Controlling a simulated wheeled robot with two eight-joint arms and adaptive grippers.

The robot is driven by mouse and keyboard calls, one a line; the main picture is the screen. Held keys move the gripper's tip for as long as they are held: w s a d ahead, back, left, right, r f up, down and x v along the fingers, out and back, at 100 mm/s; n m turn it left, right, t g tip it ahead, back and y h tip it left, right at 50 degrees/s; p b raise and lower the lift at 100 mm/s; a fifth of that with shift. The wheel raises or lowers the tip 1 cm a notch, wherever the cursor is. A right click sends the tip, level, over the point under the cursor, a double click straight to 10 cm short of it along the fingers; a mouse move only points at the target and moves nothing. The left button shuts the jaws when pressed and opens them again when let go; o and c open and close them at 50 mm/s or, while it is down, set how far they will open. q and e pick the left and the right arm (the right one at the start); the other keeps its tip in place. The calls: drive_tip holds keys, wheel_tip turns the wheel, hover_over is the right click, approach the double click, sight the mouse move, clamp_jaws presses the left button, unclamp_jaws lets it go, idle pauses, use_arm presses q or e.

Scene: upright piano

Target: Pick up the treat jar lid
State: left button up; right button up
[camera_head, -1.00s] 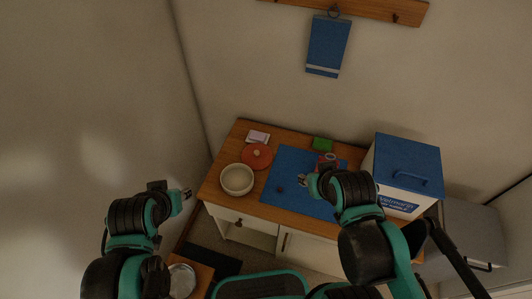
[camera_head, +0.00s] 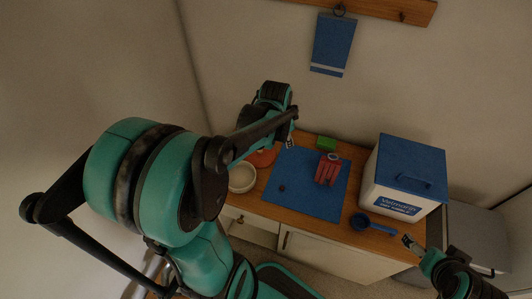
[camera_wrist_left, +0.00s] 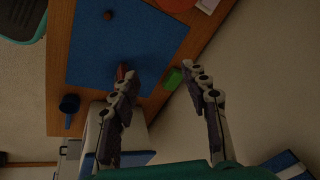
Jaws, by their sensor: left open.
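The treat jar lid (camera_head: 262,158), a round orange-red disc, lies on the wooden counter left of the blue mat. A reddish edge at the top of the left wrist view (camera_wrist_left: 172,4) appears to be the same lid. My left gripper (camera_head: 290,144) is above the counter's back part, up and right of the lid in the head view. In the left wrist view its fingers (camera_wrist_left: 168,92) are spread with nothing between them. My right gripper (camera_head: 409,242) is at the counter's right front; its jaw state is unclear.
A cream bowl (camera_head: 242,178) stands beside the lid. The blue mat (camera_head: 310,200) holds a red object (camera_head: 328,168) and a small dark piece (camera_head: 282,188). A green block (camera_head: 326,143), blue scoop (camera_head: 371,223) and white bin with blue lid (camera_head: 405,175) are nearby.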

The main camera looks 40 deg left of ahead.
use_arm(q)
drive_tip(key=w+a+f+m+g, duration=0.1)
drive_tip(key=w+a+f+m, duration=0.15)
drive_tip(key=a+f, duration=0.65)
drive_tip(key=m+g, duration=0.1)
drive_tip(key=m, duration=0.1)
approach(261, 151)
drive_tip(key=f, duration=0.2)
drive_tip(key=w+f, duration=0.1)
drive_tip(key=shift+a+f+h+b, duration=0.1)
drive_tip(key=shift+a+h+b, duration=0.2)
drive_tip(key=shift+b, duration=0.05)
drive_tip(key=f+b, duration=0.1)
drive_tip(key=f, duration=0.2)
drive_tip(key=f+b, duration=0.1)
drive_tip(key=f, duration=0.1)
drive_tip(key=shift+w+f+b, duration=0.15)
drive_tip(key=shift+w+b, duration=0.2)
drive_tip(key=shift+w, duration=0.05)
use_arm(e)
drive_tip(key=f, duration=0.3)
drive_tip(key=shift+s+a, duration=0.2)
drive_tip(key=shift+s, duration=0.15)
use_arm(q)
clamp_jaws()
